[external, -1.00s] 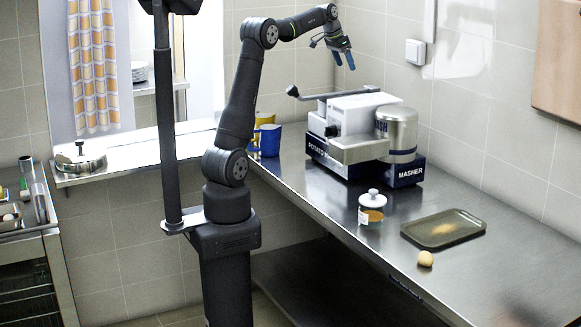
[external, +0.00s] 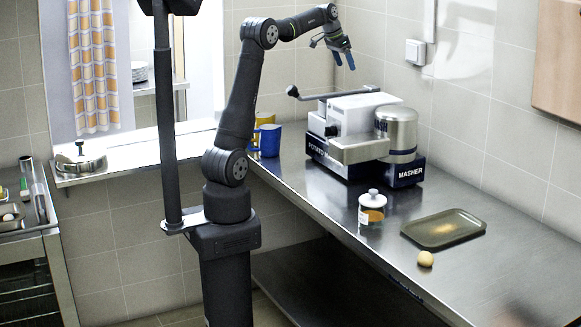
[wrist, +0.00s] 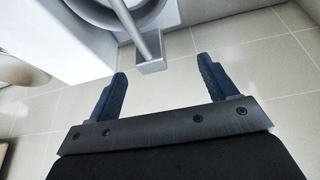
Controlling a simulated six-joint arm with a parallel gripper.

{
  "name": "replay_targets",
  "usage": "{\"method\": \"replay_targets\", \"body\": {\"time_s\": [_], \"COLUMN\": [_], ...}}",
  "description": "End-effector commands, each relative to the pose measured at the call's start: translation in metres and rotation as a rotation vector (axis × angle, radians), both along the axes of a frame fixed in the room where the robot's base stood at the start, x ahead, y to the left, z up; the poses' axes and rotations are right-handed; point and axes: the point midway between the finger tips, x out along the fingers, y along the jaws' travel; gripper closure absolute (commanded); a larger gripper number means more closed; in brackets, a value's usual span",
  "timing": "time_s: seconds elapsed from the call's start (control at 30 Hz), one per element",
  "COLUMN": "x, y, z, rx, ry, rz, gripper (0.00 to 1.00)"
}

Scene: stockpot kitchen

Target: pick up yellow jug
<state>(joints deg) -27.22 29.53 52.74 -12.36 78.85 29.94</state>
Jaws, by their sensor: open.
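The yellow jug (external: 264,117) stands at the far left end of the steel counter in the external view. The yellow jug cannot be made out in the wrist view.
A white potato masher (external: 357,135) with a side lever stands below my gripper, right of the jugs. A lidded jar (external: 371,210), a tray (external: 440,231) and a potato (external: 425,259) lie nearer the front. Tiled walls close off the back.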

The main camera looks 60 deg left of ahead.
Motion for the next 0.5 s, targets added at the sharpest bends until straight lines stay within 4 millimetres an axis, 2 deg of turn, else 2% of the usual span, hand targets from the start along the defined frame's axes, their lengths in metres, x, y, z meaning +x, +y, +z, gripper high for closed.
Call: {"method": "replay_targets", "body": {"time_s": [0.1, 0.2, 0.43, 0.5], "x": [0.0, 0.0, -0.0002, -0.0032], "y": [0.0, 0.0, 0.0004, 0.0065], "z": [0.0, 0.0, -0.0002, -0.0027], "rx": [0.0, 0.0, 0.0, -0.002], "ry": [0.0, 0.0, 0.0, 0.007], "rz": [0.0, 0.0, 0.001, 0.015], "gripper": [0.2, 0.05, 0.05, 0.05]}}
